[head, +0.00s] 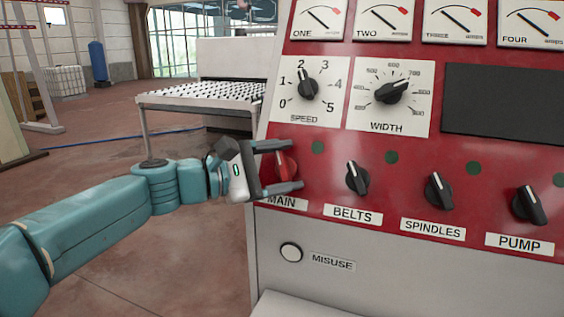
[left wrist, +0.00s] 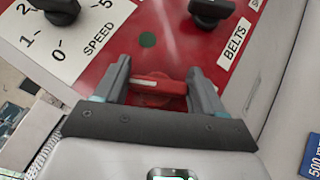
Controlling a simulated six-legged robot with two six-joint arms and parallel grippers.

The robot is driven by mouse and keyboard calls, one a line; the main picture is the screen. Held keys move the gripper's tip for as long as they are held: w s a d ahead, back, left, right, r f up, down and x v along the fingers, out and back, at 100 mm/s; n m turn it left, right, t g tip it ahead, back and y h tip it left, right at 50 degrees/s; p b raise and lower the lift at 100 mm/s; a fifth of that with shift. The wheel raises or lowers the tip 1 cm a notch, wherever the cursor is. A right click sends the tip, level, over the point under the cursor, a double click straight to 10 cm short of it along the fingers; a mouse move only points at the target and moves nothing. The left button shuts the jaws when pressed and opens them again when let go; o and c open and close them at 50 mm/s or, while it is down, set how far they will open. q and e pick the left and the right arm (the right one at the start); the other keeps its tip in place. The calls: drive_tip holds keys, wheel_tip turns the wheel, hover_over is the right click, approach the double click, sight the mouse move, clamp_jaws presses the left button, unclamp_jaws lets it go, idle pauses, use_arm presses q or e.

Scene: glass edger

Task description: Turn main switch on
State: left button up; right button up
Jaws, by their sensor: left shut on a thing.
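The main switch (head: 284,168) is a red rotary knob on the red panel, above the MAIN label (head: 281,202). My left gripper (head: 284,167) reaches in from the left with one finger above the knob and one below. My right gripper is in neither view.
Black knobs for BELTS (head: 357,179), SPINDLES (head: 438,190) and PUMP (head: 530,205) stand to the right. SPEED (head: 307,86) and WIDTH (head: 391,92) dials are above. A white MISUSE button (head: 291,252) is below. Open floor lies left of the panel.

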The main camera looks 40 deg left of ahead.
use_arm(q)
drive_tip(key=m+g+p, duration=0.2)
drive_tip(key=p, duration=0.1)
drive_tip(key=m+g+p, duration=0.2)
drive_tip(key=m+p, duration=0.1)
drive_tip(key=p, duration=0.1)
drive_tip(key=m+g+p, duration=0.2)
drive_tip(key=p, duration=0.1)
drive_tip(key=shift+r+m+g, duration=0.3)
drive_tip(key=shift+m, duration=0.1)
drive_tip(key=shift+f+m+g+y+p, duration=0.3)
drive_tip(key=shift+m+g+y+p, duration=0.6)
drive_tip(key=shift+p, duration=0.95)
drive_tip(key=o, duration=1)
drive_tip(key=shift+c, duration=0.2)
drive_tip(key=v, duration=1.6)
drive_tip(key=shift+a, duration=0.2)
drive_tip(key=shift+s+a, duration=0.1)
drive_tip(key=shift+s, duration=0.05)
